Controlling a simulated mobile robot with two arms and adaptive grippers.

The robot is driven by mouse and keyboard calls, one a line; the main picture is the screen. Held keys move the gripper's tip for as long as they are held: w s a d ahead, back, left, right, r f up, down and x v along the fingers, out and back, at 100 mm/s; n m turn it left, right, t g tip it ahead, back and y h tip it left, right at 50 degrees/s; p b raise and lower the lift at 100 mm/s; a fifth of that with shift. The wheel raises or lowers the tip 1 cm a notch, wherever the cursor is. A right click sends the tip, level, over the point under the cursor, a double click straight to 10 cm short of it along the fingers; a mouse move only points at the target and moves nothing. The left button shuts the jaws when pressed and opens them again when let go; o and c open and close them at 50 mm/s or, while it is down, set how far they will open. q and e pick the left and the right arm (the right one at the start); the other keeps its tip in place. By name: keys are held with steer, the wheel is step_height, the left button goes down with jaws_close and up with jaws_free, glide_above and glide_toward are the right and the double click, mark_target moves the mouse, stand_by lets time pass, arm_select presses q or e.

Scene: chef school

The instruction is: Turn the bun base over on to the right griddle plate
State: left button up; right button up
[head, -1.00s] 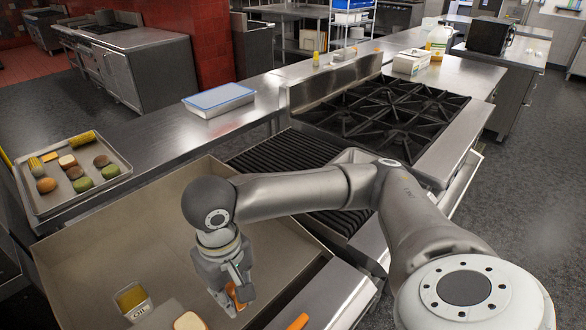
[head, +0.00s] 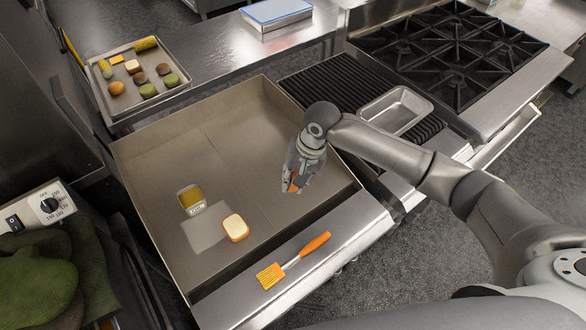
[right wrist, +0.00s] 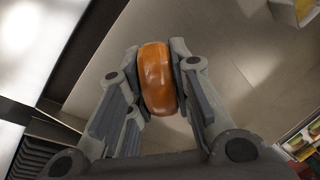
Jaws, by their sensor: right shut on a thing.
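My right gripper (head: 292,186) is shut on the orange-brown bun base (right wrist: 157,80). In the right wrist view the bun base stands on edge between the two fingers, its rounded browned side showing. In the head view the gripper points down over the right griddle plate (head: 300,150), to the right of the seam. Only a little orange of the bun shows there, and the gap below it is hard to judge. A pale-topped bread piece (head: 235,228) lies on the left griddle plate (head: 160,160). My left gripper is not in view.
An oil container (head: 191,197) and a flat pale patch lie on the left plate. An orange brush (head: 290,262) lies on the front ledge. A food tray (head: 135,95) stands behind left; a metal pan (head: 396,110) sits on the ribbed grill. The right plate is mostly bare.

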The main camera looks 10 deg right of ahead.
steer(key=shift+w+a+f, duration=0.1)
steer(key=shift+w+f, duration=0.1)
steer(key=shift+f, duration=0.4)
steer(key=m+t+y+b, duration=0.1)
steer(key=t+b, duration=0.1)
steer(key=b, duration=0.3)
steer(key=w+m+t+y+b, duration=0.1)
steer(key=m+t+b, duration=0.1)
steer(key=b, duration=0.3)
steer(key=w+m+t+b, duration=0.1)
steer(key=t+b, duration=0.1)
steer(key=b, duration=0.4)
steer(key=shift+a+f+y, duration=0.3)
steer(key=shift+a+y, duration=0.1)
steer(key=shift+a+m+t+b, duration=0.1)
steer(key=shift+m+t+b, duration=0.2)
steer(key=shift+m+b, duration=0.15)
steer(key=f+t+b, duration=0.1)
steer(key=f+b, duration=0.1)
steer(key=f+m+t+b, duration=0.1)
steer(key=f+b, duration=0.2)
steer(key=w+f+t+b, duration=0.1)
steer(key=f+t+b, duration=0.1)
steer(key=f, duration=0.1)
steer(key=shift+a+f+m+h+b, duration=0.2)
steer(key=shift+m+h+b, duration=0.15)
steer(key=shift+h, duration=0.05)
